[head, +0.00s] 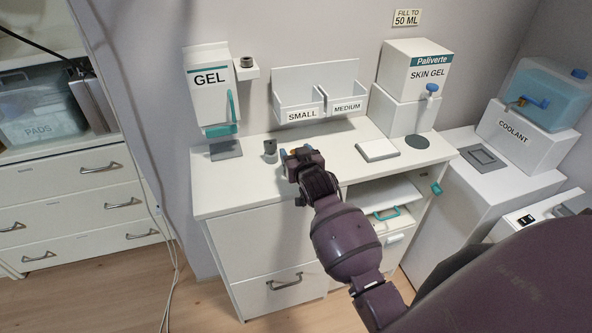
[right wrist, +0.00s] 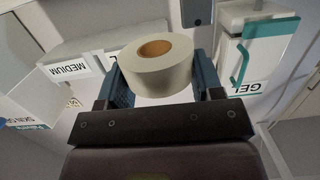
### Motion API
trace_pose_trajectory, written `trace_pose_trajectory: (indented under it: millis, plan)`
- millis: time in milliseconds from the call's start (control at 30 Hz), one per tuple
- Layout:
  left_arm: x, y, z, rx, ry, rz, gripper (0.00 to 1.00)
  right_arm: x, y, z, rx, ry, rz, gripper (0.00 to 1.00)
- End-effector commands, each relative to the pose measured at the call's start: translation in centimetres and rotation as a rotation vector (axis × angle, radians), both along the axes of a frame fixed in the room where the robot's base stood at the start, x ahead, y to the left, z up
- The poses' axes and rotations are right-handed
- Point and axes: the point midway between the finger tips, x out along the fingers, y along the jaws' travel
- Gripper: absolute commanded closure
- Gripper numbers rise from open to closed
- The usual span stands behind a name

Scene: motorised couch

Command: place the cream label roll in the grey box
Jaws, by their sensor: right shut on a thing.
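My right gripper (head: 298,156) is shut on the cream label roll (right wrist: 160,72), a cream ring with an orange-brown core. In the right wrist view the roll sits between the two blue finger pads. In the head view the gripper is over the white counter and mostly hides the roll. I cannot tell for sure which thing is the grey box. My left gripper is not in view.
A COOLANT container (head: 545,95) stands at the right.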

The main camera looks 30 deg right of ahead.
Motion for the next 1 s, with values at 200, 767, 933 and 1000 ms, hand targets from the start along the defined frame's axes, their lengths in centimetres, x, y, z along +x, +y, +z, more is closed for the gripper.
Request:
trace_pose_trajectory:
  millis: [200,767,933,1000]
  plan:
    - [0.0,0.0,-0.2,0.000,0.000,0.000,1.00,0.0,0.0,-1.6,0.000,-0.001,0.000,0.63]
    - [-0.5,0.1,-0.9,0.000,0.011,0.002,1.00,0.0,0.0,-5.6,-0.001,-0.001,0.000,0.63]
    - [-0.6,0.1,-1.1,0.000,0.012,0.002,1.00,0.0,0.0,-5.9,-0.001,-0.001,0.000,0.63]
    - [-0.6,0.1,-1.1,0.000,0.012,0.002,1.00,0.0,0.0,-5.9,-0.001,-0.001,0.000,0.35]
